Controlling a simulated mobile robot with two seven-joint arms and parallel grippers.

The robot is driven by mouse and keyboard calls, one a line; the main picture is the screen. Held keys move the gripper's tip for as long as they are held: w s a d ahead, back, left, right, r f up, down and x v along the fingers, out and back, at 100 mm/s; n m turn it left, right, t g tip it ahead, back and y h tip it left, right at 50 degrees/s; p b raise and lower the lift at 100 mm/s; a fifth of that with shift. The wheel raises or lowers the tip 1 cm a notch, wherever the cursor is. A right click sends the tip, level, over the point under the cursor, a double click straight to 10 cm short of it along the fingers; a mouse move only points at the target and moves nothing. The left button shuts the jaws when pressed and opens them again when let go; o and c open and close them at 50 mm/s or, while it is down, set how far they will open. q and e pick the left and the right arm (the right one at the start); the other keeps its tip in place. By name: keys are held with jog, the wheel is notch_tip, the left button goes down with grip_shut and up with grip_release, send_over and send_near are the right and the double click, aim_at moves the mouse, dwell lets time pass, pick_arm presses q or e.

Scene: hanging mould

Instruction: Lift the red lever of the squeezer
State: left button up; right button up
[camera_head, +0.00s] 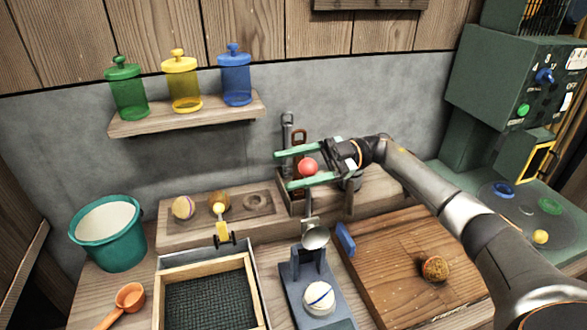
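The squeezer (295,290) stands on the worktop at the bottom centre, with a blue-grey base and a metal press cup (315,237). Its lever rises toward the back wall and ends in a red ball knob (308,167). A pale round piece with a dark stripe (319,297) sits on the squeezer's base. My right gripper (283,169) comes in from the right, its two green fingers apart. The red knob shows between the fingers, with a visible gap to each. Whether it lies at the same depth as the fingers is hard to tell. My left gripper is out of view.
A teal bucket (125,250) stands far left. A shelf (190,118) holds three jars; a green machine (490,90) stands right.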

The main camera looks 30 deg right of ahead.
jog(key=shift+o, duration=0.3)
jog(key=shift+s, duration=0.1)
pick_arm(q)
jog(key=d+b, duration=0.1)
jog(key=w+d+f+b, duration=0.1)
jog(key=b, duration=0.1)
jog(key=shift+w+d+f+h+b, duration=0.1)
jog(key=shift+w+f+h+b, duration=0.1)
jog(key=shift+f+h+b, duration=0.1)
pick_arm(e)
jog(key=s+d, duration=0.1)
jog(key=d, duration=1.1)
jog(key=shift+d+f, duration=0.15)
jog(key=shift+f, duration=0.15)
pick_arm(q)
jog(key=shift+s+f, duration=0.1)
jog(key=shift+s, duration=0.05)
pick_arm(e)
jog(key=shift+s, duration=0.15)
